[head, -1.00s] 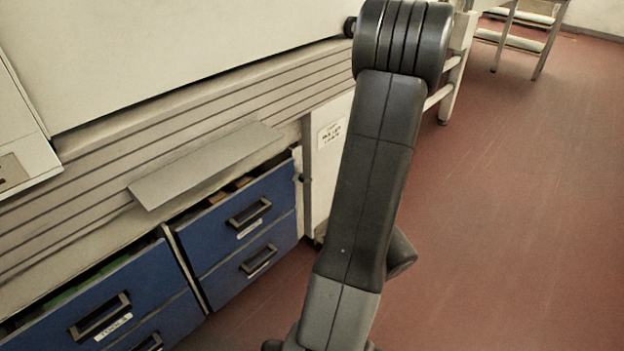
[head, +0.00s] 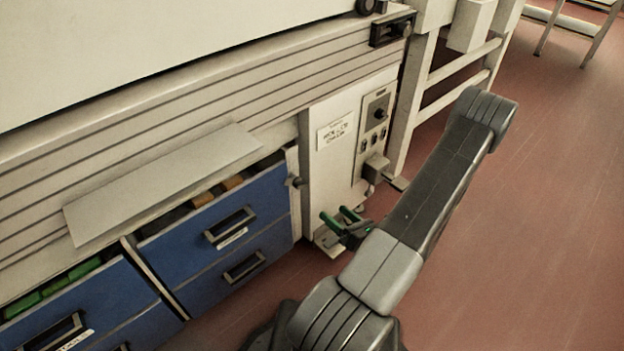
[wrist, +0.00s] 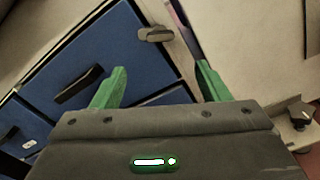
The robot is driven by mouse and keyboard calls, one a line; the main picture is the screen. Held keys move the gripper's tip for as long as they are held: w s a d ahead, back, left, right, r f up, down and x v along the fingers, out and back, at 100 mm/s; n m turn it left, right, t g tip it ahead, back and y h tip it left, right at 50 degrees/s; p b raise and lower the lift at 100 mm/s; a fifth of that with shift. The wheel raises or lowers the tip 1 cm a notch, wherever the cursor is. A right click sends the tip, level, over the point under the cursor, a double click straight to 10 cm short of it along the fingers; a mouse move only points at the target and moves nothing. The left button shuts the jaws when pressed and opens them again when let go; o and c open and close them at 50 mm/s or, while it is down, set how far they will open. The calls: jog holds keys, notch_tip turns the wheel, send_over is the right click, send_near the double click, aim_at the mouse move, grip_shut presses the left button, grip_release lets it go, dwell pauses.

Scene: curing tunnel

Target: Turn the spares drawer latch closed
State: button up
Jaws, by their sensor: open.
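The latch is a small grey lever (wrist: 155,34) beside the upper right corner of a blue drawer (wrist: 85,65). In the wrist view it lies nearly level, reaching from the pale post over the drawer front's edge. In the head view the latch (head: 295,181) is a small dark knob right of the upper blue drawer (head: 180,232). My gripper (wrist: 160,76) is open and empty, its green fingers apart. The latch lies ahead of the gap between them, not touched. In the head view my gripper (head: 336,214) is low, right of the latch.
A white control panel (head: 378,115) with a knob and buttons stands right of the drawers. A grey shelf flap (head: 165,182) juts over them. Another blue drawer (head: 75,305) with green items is at left. Red floor (head: 540,210) at right is clear.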

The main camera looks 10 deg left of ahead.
aim_at(303, 187)
jog(key=b+x, duration=0.2)
jog(key=x, duration=1.1)
jog(key=shift+w+a, duration=0.25)
